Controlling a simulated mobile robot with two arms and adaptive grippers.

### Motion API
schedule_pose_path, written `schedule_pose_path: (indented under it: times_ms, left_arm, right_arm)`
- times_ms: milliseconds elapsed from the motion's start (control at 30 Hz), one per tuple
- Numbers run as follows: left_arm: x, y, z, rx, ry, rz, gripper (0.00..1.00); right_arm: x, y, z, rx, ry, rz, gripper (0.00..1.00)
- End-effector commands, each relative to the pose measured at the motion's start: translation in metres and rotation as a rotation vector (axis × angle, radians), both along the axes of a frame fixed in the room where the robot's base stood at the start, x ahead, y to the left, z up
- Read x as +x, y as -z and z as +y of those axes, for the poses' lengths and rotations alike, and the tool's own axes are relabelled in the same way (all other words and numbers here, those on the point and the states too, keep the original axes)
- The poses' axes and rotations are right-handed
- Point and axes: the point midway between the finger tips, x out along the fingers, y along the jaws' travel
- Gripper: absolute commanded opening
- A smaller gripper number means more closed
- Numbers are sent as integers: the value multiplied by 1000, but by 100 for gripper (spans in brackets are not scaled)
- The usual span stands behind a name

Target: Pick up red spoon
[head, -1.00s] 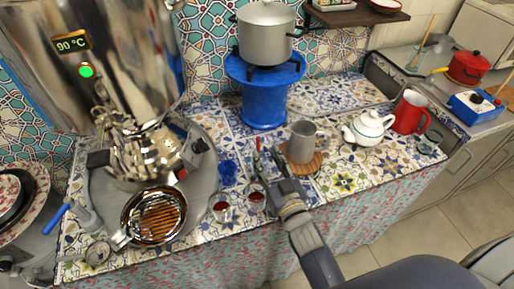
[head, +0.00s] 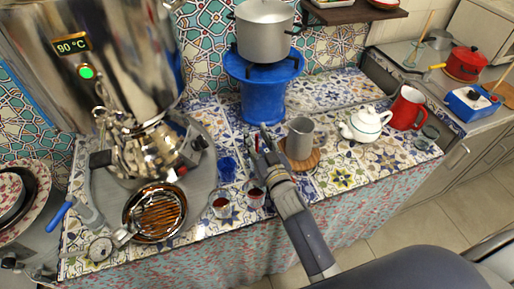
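A thin red piece, which looks like the red spoon (head: 257,145), shows at the fingers of my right gripper (head: 261,147). It is small and mostly hidden by the fingers. My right gripper reaches over the tiled counter, just left of the grey mug and behind the tea glasses. Its fingers look near each other, and I cannot tell whether they touch the spoon. My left gripper is not in view.
Two glasses of red tea (head: 221,206) stand in front, near a small blue glass (head: 227,168). A grey mug (head: 299,140) stands on a wooden coaster. A white teapot (head: 366,125) and red jug (head: 406,108) are to the right. The big samovar (head: 120,60) fills the left.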

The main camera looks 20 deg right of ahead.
Motion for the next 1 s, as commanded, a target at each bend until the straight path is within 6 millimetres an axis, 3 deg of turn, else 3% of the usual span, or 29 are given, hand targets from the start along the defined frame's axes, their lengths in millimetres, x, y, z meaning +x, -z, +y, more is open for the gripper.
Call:
schedule_pose_path:
  times_ms: [33, 133, 567, 1000]
  left_arm:
    - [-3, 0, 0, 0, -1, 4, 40]
    - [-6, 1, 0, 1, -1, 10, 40]
    - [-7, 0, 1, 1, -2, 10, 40]
    - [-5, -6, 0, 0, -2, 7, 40]
  right_arm:
    - [0, 0, 0, 0, 0, 0, 20]
    - [0, 0, 0, 0, 0, 0, 0]
    - [0, -6, 0, -1, 0, -2, 0]
    - [0, -86, 0, 0, -1, -4, 0]
